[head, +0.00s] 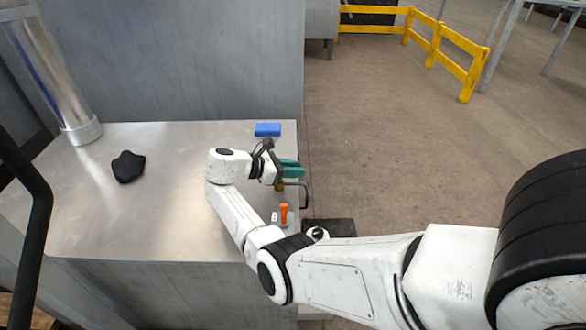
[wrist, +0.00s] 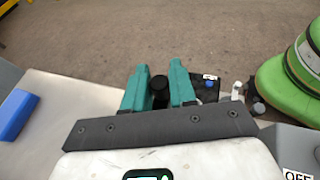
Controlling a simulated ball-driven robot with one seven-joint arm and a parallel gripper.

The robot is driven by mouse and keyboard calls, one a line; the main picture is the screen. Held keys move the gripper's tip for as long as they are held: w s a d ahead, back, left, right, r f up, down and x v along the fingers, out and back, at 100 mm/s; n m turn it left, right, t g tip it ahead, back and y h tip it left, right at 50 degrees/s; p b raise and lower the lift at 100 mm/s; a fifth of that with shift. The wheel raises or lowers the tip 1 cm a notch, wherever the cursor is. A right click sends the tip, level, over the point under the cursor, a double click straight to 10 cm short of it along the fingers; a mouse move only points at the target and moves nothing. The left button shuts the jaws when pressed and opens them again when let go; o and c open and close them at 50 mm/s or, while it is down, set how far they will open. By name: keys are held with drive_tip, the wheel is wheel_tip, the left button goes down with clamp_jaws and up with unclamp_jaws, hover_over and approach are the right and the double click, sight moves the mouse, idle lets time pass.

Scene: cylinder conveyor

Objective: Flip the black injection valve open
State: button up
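My gripper (head: 291,168) has teal fingers and reaches over the right edge of the metal counter (head: 150,220). In the wrist view the fingers of my gripper (wrist: 160,72) stand apart. A black upright knob, which looks like the black injection valve (wrist: 159,88), shows between them. I cannot tell whether the fingers touch it. In the head view my gripper and wrist hide the valve. A dark curved bar (head: 306,192) shows just below the fingers.
An orange lever (head: 284,212) stands near the counter's right edge, by my forearm. A blue block (head: 268,129) lies at the back edge and a black lump (head: 128,166) at left. A green rounded object (wrist: 285,85) is right of the fingers. The counter's middle is clear.

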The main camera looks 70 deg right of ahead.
drive_tip(key=o, duration=0.3)
drive_tip(key=v, duration=1)
drive_tip(key=shift+w+a+r, duration=0.1)
drive_tip(key=shift+w+a, duration=0.2)
